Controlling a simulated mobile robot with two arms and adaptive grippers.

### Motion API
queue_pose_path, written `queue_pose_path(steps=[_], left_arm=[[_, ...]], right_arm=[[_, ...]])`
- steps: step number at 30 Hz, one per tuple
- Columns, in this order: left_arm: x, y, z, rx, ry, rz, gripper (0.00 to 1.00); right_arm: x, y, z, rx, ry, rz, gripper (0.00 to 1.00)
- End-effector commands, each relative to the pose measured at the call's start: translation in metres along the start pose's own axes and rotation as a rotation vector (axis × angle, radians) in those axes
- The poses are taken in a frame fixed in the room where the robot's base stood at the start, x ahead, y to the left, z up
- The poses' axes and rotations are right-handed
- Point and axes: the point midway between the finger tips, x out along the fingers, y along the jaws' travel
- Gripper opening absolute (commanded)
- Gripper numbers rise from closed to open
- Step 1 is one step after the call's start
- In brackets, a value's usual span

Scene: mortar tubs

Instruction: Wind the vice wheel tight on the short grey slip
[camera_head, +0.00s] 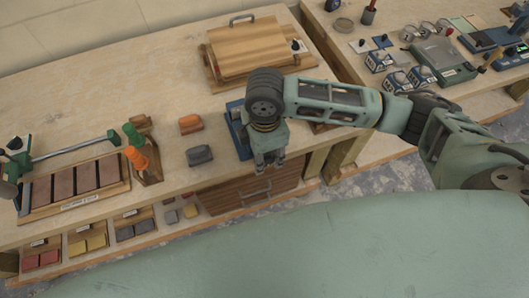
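A blue device (236,128), which may be the vice, stands at the bench's front edge, largely hidden behind my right gripper and wrist. I cannot make out its wheel or what is in its jaws. My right gripper (269,165) hangs fingers down in front of the blue device, at the bench's front edge. Whether it touches the device or holds anything is unclear. A grey block (199,155) lies on the bench left of it. Small grey slips (190,211) lie in a lower compartment; which one is the short slip is unclear. My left gripper is out of view.
An orange block (190,123) and a wooden stand with green and orange handles (138,160) are to the left. A tray of brown tiles (75,188) lies further left. A wooden board (250,50) is at the back. The bench's middle left is clear.

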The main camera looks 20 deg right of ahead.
Motion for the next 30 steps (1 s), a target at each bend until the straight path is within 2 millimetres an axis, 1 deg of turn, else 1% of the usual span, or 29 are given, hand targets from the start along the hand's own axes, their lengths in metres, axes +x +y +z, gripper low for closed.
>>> queue_pose_path(steps=[4,11,24,30], left_arm=[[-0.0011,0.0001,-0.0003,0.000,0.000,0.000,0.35],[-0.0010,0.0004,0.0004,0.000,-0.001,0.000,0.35],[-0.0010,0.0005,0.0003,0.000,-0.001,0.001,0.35],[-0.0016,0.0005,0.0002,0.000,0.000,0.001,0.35]], right_arm=[[0.0084,-0.0006,-0.0002,0.000,0.000,-0.001,0.37],[0.0092,-0.0004,-0.0003,-0.001,0.001,0.000,0.37],[0.0085,-0.0001,-0.0004,0.000,0.001,0.001,0.00],[0.0081,0.0000,-0.0003,0.000,0.005,0.002,0.00]])
